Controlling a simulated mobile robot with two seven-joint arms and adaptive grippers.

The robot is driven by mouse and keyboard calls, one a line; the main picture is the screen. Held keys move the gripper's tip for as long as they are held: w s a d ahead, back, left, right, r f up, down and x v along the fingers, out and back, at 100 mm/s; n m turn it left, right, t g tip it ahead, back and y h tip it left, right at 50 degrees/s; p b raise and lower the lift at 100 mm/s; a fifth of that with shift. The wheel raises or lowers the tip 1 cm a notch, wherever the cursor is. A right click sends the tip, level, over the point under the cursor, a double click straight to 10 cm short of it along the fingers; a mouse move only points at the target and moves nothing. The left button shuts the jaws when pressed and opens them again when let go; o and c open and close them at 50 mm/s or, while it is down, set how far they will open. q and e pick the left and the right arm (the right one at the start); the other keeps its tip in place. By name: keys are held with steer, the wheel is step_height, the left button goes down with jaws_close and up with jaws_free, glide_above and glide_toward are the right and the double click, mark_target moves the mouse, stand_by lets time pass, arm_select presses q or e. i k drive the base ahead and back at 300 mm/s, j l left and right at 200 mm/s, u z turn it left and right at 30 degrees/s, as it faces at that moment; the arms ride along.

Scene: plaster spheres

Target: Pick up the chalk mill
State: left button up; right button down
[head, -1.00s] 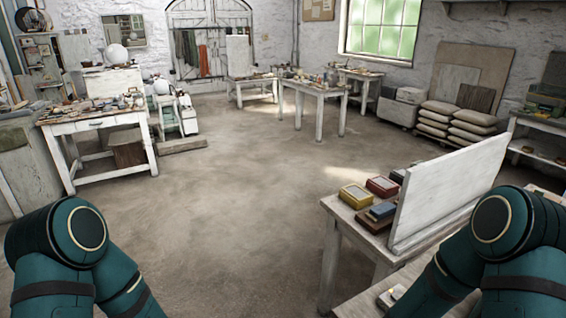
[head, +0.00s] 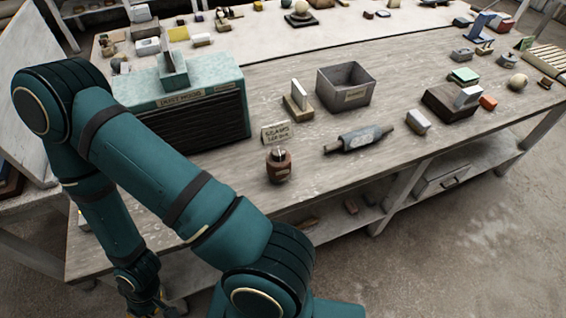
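A small brown jar-shaped object with a metal top (head: 279,165) stands upright near the front edge of the worktable (head: 350,185); it looks like the chalk mill. A small lettered card (head: 287,132) stands just behind it.
A teal lettered box (head: 225,95) stands left of the brown object, partly behind my arm. A blue-grey roller (head: 358,139) lies to its right. A grey bin (head: 345,86) and a small upright block (head: 298,98) stand behind. Blocks and a pale ball (head: 517,82) sit farther right.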

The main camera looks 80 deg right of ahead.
mark_target(278, 172)
steer(key=z, duration=0.5)
steer(key=k+j+z, duration=0.1)
steer(key=z, duration=0.85)
steer(key=k+z, duration=0.1)
steer(key=z, duration=0.9)
steer(key=k+l, duration=0.05)
